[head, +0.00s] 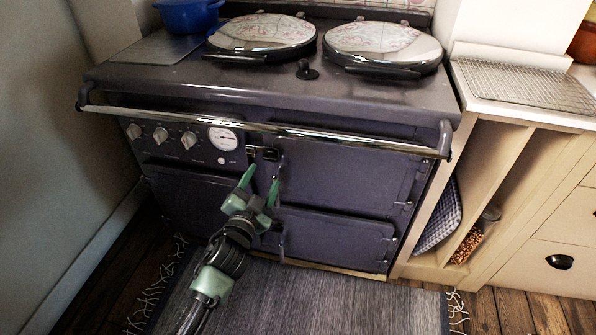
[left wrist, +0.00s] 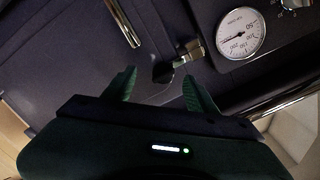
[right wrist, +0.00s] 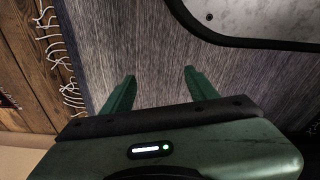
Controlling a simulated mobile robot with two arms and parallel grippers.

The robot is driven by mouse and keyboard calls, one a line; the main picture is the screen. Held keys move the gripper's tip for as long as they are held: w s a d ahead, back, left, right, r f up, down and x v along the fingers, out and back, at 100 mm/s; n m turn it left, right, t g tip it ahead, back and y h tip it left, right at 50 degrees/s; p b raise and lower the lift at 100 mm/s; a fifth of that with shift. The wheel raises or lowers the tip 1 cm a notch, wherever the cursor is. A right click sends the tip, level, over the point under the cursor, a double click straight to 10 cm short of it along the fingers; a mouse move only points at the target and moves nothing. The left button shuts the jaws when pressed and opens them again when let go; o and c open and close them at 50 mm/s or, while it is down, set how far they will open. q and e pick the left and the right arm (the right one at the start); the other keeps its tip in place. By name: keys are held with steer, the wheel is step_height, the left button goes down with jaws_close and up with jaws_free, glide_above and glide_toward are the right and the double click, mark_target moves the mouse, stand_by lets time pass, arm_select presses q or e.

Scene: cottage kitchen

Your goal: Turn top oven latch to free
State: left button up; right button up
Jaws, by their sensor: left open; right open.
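The range cooker is dark purple-grey, and its top oven door (head: 345,178) is closed at the right of the dial. A small dark and metal latch (head: 268,153) sits at that door's upper left edge. In the left wrist view the latch (left wrist: 188,53) is a short metal bar beside a dark round knob (left wrist: 163,72). My left gripper (head: 262,178) is open and empty, with its green fingertips just below the latch. In its wrist view the fingers (left wrist: 158,78) point at the knob, with no clear contact. My right gripper (right wrist: 159,75) is open and empty over the rug.
A chrome rail (head: 270,128) runs across the cooker front above the latch. A round temperature dial (head: 222,139) is to the left of the latch. A lower door (head: 335,238) is closed beneath. A grey rug (head: 330,305) covers the floor in front.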

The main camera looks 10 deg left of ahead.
mark_target(270, 160)
arm_select(q)
steer(key=shift+w+d+r, duration=0.2)
steer(key=shift+w+r, duration=0.4)
steer(key=shift+r, duration=0.25)
steer(key=w, duration=0.5)
steer(key=shift+w+f+b, duration=0.1)
steer(key=shift+w+b, duration=0.05)
steer(key=shift+b, duration=0.2)
steer(key=shift+w+d, duration=0.1)
steer(key=shift+w, duration=0.65)
arm_select(e)
steer(key=shift+w+a+r, duration=0.1)
steer(key=shift+w+r, duration=0.35)
steer(key=shift+r, duration=0.3)
steer(key=shift+w+r, duration=0.4)
steer(key=shift+r, duration=0.3)
arm_select(q)
jaws_close()
steer(key=shift+f, duration=0.1)
